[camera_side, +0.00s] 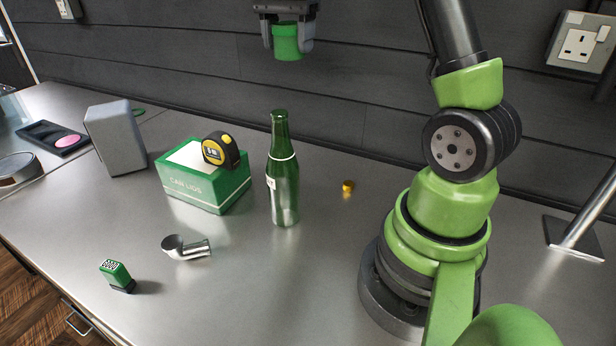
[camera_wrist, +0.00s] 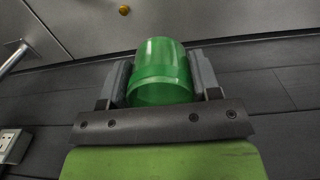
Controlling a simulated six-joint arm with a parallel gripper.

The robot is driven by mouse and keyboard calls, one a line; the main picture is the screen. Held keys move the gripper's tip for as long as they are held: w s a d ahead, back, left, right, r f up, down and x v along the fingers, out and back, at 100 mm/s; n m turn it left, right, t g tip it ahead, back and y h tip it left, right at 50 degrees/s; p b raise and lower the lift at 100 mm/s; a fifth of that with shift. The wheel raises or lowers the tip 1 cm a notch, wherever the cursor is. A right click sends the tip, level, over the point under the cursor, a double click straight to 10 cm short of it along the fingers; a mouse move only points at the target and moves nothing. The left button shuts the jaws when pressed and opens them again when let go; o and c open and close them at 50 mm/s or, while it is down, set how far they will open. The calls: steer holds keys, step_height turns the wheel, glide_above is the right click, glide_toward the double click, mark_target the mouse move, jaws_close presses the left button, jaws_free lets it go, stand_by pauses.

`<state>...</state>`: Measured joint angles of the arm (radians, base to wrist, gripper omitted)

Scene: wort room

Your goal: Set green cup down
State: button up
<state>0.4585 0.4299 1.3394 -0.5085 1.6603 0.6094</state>
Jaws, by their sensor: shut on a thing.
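The green cup (camera_side: 287,42) is held between the fingers of my gripper (camera_side: 288,40), high above the counter near the dark wall. In the wrist view the cup (camera_wrist: 160,72) sits between the two grey fingers of my gripper (camera_wrist: 161,80), which are shut on its sides. The cup looks translucent green there, and its inside is not clearly visible. Its bottom is well clear of the metal counter (camera_side: 240,270) below.
A green bottle (camera_side: 283,185) stands beneath and slightly left of the cup. A green-and-white box (camera_side: 200,190) bears a yellow tape measure (camera_side: 220,150). A pipe elbow (camera_side: 187,247), a green stamp (camera_side: 117,275), a grey block (camera_side: 116,138) and a small brass cap (camera_side: 348,186) are nearby. The front middle is clear.

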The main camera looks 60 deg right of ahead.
steer(key=m, duration=0.2)
glide_above(308, 178)
step_height(308, 178, down, 28)
steer(key=shift+w+f, duration=0.1)
steer(key=shift+f, duration=0.1)
steer(key=o, duration=0.9)
